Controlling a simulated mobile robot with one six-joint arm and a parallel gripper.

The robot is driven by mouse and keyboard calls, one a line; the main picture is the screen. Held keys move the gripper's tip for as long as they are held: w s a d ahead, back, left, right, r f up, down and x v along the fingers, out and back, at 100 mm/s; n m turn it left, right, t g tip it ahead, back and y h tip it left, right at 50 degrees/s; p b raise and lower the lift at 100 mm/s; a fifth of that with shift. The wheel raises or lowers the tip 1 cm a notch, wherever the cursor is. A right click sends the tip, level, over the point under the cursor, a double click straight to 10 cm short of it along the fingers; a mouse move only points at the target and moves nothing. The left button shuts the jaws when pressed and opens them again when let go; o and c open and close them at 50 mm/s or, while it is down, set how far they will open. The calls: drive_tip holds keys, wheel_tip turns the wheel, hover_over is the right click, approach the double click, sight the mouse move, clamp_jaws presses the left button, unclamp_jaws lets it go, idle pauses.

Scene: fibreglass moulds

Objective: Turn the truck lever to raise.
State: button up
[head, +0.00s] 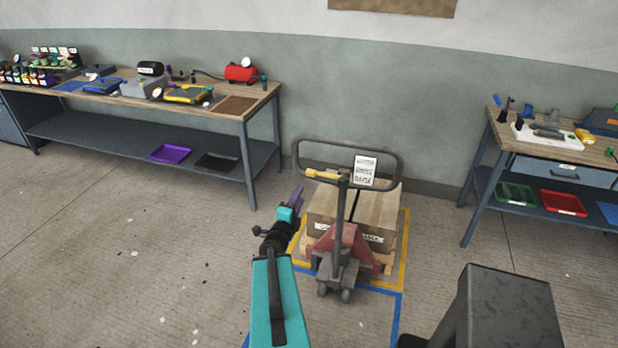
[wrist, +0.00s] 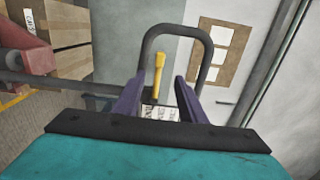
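The truck lever (head: 322,175) is a small yellow bar on the dark looped handle (head: 398,160) of the pallet truck (head: 347,245). In the head view it points left, a little above my gripper (head: 296,198). In the wrist view the lever (wrist: 158,76) stands upright inside the handle loop (wrist: 204,45). My gripper (wrist: 158,100) is open, with its two purple fingers apart and the lever showing between and beyond them. Nothing is held. I see no contact, though the exact distance is hard to tell.
A large cardboard box (head: 372,208) sits behind the truck's column, inside yellow floor lines (head: 405,245). A white label (head: 365,170) hangs in the loop. A long workbench (head: 238,108) stands at the left, another bench (head: 490,135) at the right.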

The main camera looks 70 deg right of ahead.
sight(310, 175)
drive_tip(key=shift+d+f+b, duration=0.1)
drive_tip(key=shift+d+b, duration=0.1)
drive_tip(key=shift+b, duration=0.1)
drive_tip(key=d+b, duration=0.2)
drive_tip(key=b, duration=0.2)
drive_tip(key=shift+w+d+f, duration=0.1)
drive_tip(key=shift+w+d, duration=0.05)
drive_tip(key=shift+d, duration=0.2)
drive_tip(key=d+b, duration=0.1)
drive_tip(key=b, duration=0.3)
drive_tip(key=shift+d, duration=0.15)
drive_tip(key=d+b, duration=0.1)
drive_tip(key=b, duration=0.4)
drive_tip(key=d+b, duration=0.1)
drive_tip(key=d, duration=0.1)
drive_tip(key=d+b, duration=0.1)
drive_tip(key=b, duration=0.1)
drive_tip(key=shift+w+d+r, duration=0.2)
drive_tip(key=shift+d, duration=0.2)
drive_tip(key=shift+w+d, duration=0.15)
drive_tip(key=shift+d, duration=2.15)
